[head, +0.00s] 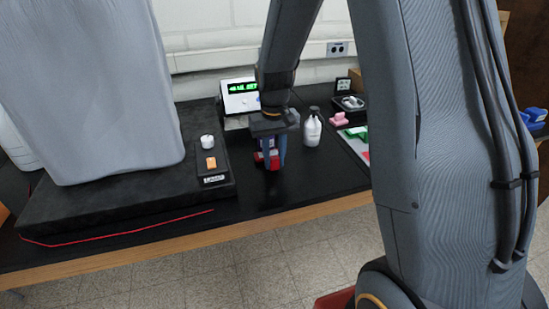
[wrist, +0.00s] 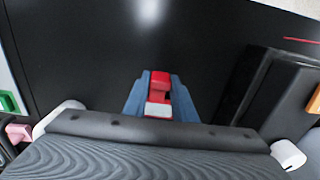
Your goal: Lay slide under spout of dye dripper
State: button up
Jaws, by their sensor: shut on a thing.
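My gripper (head: 270,158) hangs over the black bench top, fingers pointing down. Its blue fingers are shut on a small red-and-white piece (head: 274,160), which may be the slide or its holder. In the wrist view, the red-and-white piece (wrist: 158,93) sits between both fingers (wrist: 160,97), its white part nearer the wrist. I cannot clearly tell the dye dripper or its spout. A white device with a green lit display (head: 240,94) stands behind the gripper, partly hidden by my arm. A white bottle with a dark top (head: 312,128) stands just right of the gripper.
A large grey draped shape (head: 100,90) stands on a black base (head: 90,200) at left, with a white knob (head: 207,142) and orange button (head: 211,163). Pink (head: 339,119) and green (head: 356,132) pieces lie at right. Bare bench lies in front of the gripper.

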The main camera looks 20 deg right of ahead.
jog(key=shift+f, duration=0.45)
jog(key=shift+f, duration=0.1)
jog(key=o, duration=1)
